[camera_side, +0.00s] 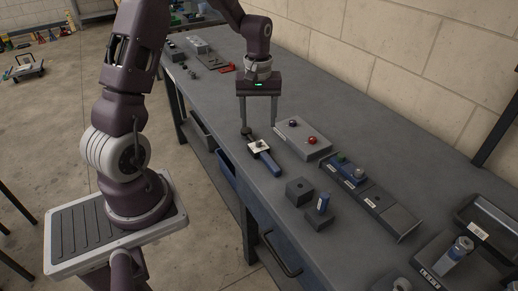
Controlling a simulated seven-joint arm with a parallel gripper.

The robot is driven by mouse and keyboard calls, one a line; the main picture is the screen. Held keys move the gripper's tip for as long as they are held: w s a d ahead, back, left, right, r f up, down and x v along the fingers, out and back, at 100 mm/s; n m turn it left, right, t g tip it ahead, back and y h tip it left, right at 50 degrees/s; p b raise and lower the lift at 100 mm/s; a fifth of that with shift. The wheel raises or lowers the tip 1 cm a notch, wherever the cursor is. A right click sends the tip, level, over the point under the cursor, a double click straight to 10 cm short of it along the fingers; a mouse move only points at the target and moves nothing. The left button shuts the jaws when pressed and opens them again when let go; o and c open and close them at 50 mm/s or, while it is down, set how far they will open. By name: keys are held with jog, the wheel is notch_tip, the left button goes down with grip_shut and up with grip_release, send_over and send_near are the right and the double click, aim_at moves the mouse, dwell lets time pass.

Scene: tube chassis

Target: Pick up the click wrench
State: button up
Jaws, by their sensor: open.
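The click wrench (270,162) appears to be the long tool lying on the grey bench, with a blue handle toward the front and a dark head at the far end. A pale square patch with a dark mark shows around its middle; I cannot tell whether it is part of the tool. My gripper (259,122) points straight down above the bench near the head end. Its two fingers are wide apart with nothing between them. The fingertips look above the tool, but their exact height is hard to tell.
A block wall borders the bench's right side.

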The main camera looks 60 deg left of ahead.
jog(key=shift+o, duration=0.9)
